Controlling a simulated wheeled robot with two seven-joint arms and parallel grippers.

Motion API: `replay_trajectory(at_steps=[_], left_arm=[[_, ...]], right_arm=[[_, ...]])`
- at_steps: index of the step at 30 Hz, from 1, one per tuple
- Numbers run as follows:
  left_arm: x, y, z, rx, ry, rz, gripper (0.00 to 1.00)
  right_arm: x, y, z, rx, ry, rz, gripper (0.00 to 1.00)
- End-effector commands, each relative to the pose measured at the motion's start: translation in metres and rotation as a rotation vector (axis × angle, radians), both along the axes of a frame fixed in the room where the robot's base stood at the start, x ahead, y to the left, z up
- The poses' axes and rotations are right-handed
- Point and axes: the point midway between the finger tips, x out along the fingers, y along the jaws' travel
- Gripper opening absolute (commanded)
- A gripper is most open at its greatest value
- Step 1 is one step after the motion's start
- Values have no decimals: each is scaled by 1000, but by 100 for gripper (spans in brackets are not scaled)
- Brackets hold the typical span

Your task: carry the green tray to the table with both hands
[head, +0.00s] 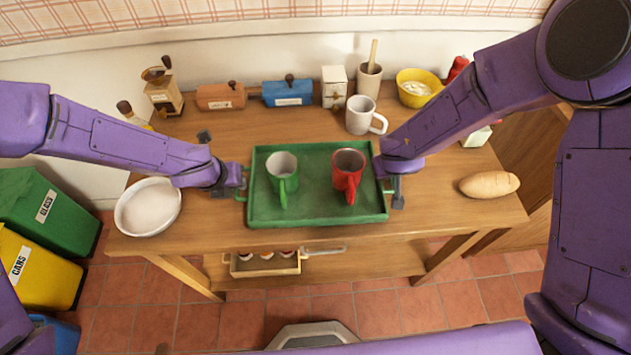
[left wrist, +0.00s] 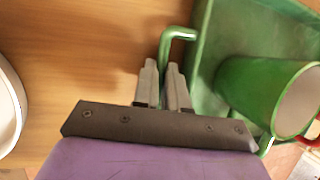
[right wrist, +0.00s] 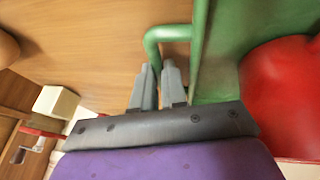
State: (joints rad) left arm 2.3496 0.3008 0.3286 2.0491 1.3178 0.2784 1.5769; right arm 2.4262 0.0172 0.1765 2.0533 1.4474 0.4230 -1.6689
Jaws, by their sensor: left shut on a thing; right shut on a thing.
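The green tray (head: 315,212) is over the front middle of the wooden table (head: 430,218), looking level; I cannot tell whether it touches the tabletop. A green mug (head: 283,175) stands upright on its left half and a red mug (head: 347,172) on its right half. My left gripper (head: 241,182) is shut on the tray's left handle, which shows between the fingertips in the left wrist view (left wrist: 166,45). My right gripper (head: 384,178) is shut on the right handle, seen in the right wrist view (right wrist: 152,42).
A white bowl (head: 148,207) is at the table's left end, a bread loaf (head: 489,184) at the right. A white mug (head: 362,116), yellow bowl (head: 416,87), blue box (head: 288,93) and other items line the back. Green (head: 48,212) and yellow (head: 38,272) bins stand left of the table.

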Motion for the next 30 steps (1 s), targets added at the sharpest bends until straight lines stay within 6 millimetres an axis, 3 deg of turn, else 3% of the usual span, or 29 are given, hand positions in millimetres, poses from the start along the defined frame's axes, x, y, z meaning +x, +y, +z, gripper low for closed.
replay_trajectory(at_steps=[30], left_arm=[[1, 0, 7, -1, -3, 0, 0]], right_arm=[[1, 0, 7, 0, -2, 0, 0]])
